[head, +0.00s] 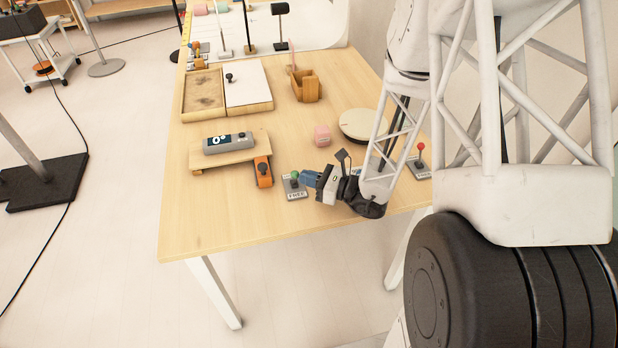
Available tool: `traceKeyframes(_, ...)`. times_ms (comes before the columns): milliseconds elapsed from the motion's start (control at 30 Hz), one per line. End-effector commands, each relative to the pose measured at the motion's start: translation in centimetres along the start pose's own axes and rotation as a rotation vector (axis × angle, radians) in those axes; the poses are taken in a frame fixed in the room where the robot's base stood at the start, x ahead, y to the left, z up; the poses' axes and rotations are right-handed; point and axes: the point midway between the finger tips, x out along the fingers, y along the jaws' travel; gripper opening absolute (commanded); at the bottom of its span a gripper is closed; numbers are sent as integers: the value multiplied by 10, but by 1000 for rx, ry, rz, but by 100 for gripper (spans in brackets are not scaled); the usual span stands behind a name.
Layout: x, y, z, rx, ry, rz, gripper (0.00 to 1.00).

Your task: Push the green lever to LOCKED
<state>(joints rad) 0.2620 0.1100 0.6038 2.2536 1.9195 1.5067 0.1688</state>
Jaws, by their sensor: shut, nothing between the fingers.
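The green lever (294,175) has a round green knob and stands on a small grey base plate near the table's front edge. The plate's front label (297,195) seems to read FREE; no LOCKED marking can be made out. My gripper (306,179) has blue fingers, shut and empty, pointing left. Its fingertips are just right of the green knob, very close to it. I cannot tell whether they touch. The gripper and wrist hide the area right of the base.
A red-knobbed lever (420,148) stands to the right, beyond my arm. An orange block (263,171) and a grey device on a wooden stand (232,157) lie to the left. A pink cube (322,135) and round board (358,124) sit behind. The front left tabletop is clear.

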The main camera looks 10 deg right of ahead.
Motion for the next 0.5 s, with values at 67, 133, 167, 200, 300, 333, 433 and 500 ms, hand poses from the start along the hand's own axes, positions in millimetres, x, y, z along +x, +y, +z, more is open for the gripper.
traceKeyframes(67,0,0,0,0,0,0,0)
traceKeyframes(133,0,0,0,0,0,0,0)
traceKeyframes(167,0,0,0,1,1,0,0)
traceKeyframes(200,0,0,0,2,2,0,0)
traceKeyframes(300,0,-1,1,10,7,0,0)
traceKeyframes(333,1,-1,1,14,10,0,0)
traceKeyframes(433,1,-2,2,30,21,0,0)
traceKeyframes(500,2,-2,2,38,27,0,0)
